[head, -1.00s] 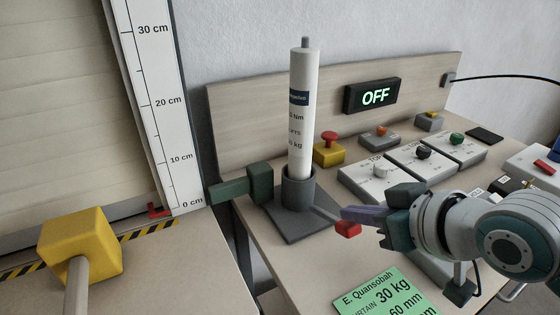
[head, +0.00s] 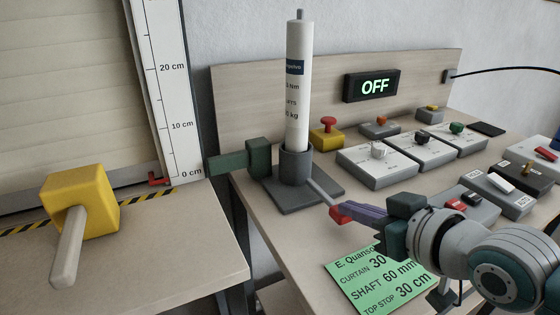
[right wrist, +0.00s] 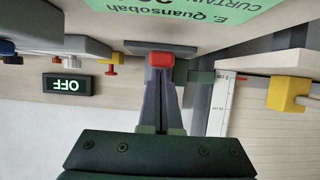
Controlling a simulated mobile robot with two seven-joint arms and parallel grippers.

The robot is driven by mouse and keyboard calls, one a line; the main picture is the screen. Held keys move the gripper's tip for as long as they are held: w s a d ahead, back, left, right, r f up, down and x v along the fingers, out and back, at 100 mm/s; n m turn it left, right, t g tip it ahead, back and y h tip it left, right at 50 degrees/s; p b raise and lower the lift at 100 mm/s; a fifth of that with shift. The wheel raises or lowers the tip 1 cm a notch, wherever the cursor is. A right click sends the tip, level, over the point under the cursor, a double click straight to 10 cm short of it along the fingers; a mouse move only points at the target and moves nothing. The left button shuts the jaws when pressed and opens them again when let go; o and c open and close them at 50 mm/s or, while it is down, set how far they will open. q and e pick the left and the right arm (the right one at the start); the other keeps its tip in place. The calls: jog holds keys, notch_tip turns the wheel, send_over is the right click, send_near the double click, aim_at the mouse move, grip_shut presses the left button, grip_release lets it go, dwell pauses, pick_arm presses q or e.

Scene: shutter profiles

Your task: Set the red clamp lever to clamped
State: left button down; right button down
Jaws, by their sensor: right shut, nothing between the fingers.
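The clamp lever is a thin grey rod with a red end (head: 340,213). It sticks out from the dark grey clamp base (head: 320,190), toward the front right in the head view. A white tube (head: 299,90) stands upright in the clamp's cup (head: 296,166). My right gripper (head: 350,212) is shut and empty, its purple-grey fingers right at the red end. In the right wrist view the red end (right wrist: 160,59) lies at the tips of the shut fingers (right wrist: 161,75). Whether they touch is unclear. My left gripper is out of view.
A green card (head: 375,280) lies in front of the lever. Several control boxes, one with a white knob (head: 377,165), and a red-topped yellow button (head: 327,135) stand behind. An OFF display (head: 372,87) is on the back panel. A yellow block with a handle (head: 82,200) is at left.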

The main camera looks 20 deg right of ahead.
jog(key=shift+w+f, duration=0.1)
jog(key=shift+f, duration=0.1)
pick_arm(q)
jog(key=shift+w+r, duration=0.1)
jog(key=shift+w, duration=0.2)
